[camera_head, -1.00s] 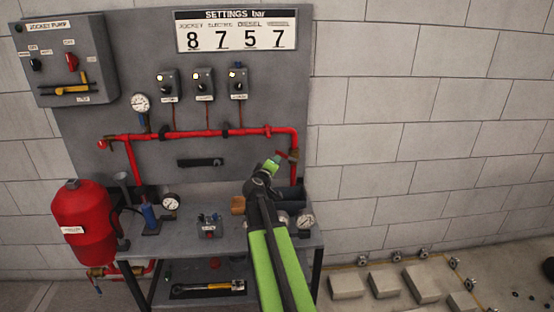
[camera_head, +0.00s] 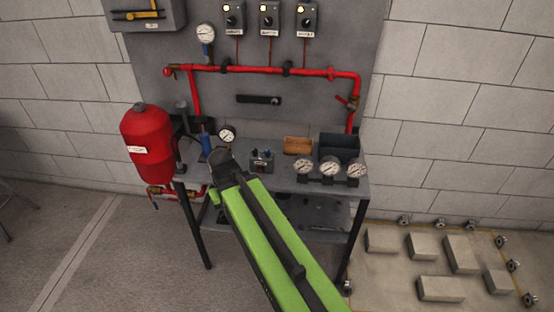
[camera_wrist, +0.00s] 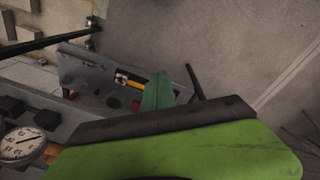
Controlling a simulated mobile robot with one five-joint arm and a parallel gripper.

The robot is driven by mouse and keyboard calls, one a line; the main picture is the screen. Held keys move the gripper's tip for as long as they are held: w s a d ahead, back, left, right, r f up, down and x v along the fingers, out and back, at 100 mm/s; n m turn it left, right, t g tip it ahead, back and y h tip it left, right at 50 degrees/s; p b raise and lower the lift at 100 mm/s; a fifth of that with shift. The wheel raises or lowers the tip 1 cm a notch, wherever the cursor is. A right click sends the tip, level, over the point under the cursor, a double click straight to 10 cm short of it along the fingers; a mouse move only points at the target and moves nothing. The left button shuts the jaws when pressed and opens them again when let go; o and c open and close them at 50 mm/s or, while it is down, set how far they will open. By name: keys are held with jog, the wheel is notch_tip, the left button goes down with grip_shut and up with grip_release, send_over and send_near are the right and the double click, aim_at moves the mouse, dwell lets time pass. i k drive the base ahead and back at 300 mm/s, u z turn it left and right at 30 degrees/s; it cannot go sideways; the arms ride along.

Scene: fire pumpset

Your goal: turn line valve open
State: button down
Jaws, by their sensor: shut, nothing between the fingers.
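A brass valve with a small red lever (camera_head: 346,102) sits on the right vertical leg of the red pipe in the head view; I take it as the line valve. Its lever slants up to the left of the pipe. My gripper (camera_wrist: 160,88) shows as a green tip in the wrist view, shut and empty, above the bench's lower shelf. In the head view it is mostly hidden behind my arm; a bit of green shows left of the elbow. It is well left of and below the valve, not touching it.
The bench (camera_head: 285,182) carries several gauges, a grey bin (camera_head: 339,146) and a small switch box (camera_head: 262,161). A red tank (camera_head: 147,143) stands at the left. Pale blocks (camera_head: 460,254) lie on the floor at right.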

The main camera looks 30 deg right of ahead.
aim_at(338, 98)
jog(key=z, duration=1.95)
jog(key=k, duration=0.95)
jog(key=u, duration=1.4)
jog(key=i, duration=1.05)
jog(key=u, duration=0.05)
